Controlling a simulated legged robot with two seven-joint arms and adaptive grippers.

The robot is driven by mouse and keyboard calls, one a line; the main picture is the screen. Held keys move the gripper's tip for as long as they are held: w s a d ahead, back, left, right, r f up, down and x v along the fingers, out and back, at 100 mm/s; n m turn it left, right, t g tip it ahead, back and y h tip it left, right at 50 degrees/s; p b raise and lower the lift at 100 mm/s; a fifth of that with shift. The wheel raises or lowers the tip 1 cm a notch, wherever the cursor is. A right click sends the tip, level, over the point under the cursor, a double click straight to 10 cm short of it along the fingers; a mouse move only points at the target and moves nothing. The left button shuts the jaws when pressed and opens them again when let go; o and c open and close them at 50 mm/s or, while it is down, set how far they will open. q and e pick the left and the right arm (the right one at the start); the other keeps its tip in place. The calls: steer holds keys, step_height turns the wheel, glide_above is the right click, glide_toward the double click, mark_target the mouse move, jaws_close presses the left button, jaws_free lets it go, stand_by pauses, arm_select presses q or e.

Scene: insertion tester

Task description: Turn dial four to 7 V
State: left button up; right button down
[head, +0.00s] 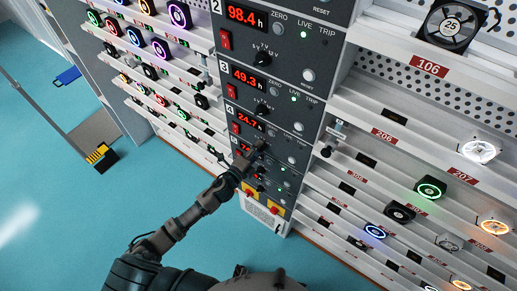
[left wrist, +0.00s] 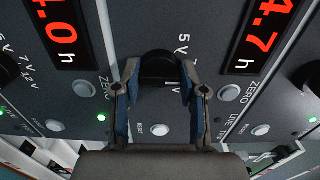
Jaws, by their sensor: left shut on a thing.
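Dial four (left wrist: 158,66) is a black knob on the grey panel, between the display ending in 4.7 h (left wrist: 265,28) and the one ending in .0 h (left wrist: 60,30). In the left wrist view, my left gripper (left wrist: 157,82) has its two blue-lined fingers on either side of the knob, shut on it. A 5 V mark shows by the knob, and a 7 V mark is partly covered by a finger. I cannot tell where the dial points. In the head view, my left gripper (head: 252,158) reaches the panel below the 24.7 h display (head: 250,120) and hides the dial.
Panel three (head: 250,78) and its dial (head: 263,107) are above. A white button (left wrist: 160,130) lies between my fingers in the left wrist view. Shelves with lit fans (head: 430,188) flank the panel right and left. The teal floor (head: 60,200) is mostly open.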

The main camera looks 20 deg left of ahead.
arm_select(q)
steer(key=shift+a+f, duration=0.1)
steer(key=shift+f, duration=0.15)
steer(key=o, duration=1.2)
steer(key=shift+a, duration=0.1)
steer(key=shift+c, duration=0.2)
steer(key=shift+a+r, duration=0.1)
steer(key=v, duration=1.2)
steer(key=shift+w, duration=0.1)
